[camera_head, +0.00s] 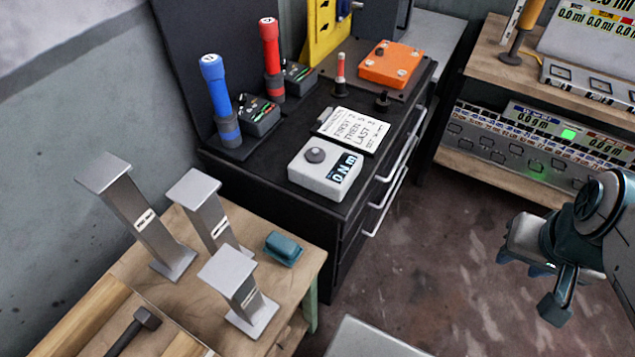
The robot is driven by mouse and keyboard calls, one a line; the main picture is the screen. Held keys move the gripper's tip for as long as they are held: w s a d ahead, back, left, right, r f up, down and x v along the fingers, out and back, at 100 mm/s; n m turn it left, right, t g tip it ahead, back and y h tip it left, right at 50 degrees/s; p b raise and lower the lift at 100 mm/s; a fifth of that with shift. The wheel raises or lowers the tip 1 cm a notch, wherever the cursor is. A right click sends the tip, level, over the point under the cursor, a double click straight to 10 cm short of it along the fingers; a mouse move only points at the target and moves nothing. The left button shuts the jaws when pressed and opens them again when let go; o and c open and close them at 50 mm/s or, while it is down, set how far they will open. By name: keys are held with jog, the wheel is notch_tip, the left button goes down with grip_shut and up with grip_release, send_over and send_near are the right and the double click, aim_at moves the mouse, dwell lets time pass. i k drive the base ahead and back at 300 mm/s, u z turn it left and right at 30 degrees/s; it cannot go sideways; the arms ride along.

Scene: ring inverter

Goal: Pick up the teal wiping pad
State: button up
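The teal wiping pad (283,248) lies on the wooden table (308,262) at the lower left, near the table's right corner. It is a small block with a raised top, to the right of the metal stands. My gripper (540,286) hangs at the right edge of the view, over the floor and far to the right of the pad. Nothing is visibly held in it. Its fingers are small and angled, so I cannot tell how far apart they are.
Metal stands (138,213), (208,212) and (240,293) rise close to the pad's left. A hammer (134,330) lies in front. The black cabinet (340,215) behind carries torque tools and a meter (325,171). Open floor (440,260) separates table and gripper.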

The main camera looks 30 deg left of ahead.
aim_at(282, 249)
jog(key=z, duration=0.05)
jog(key=i, duration=0.8)
jog(key=u, duration=3.5)
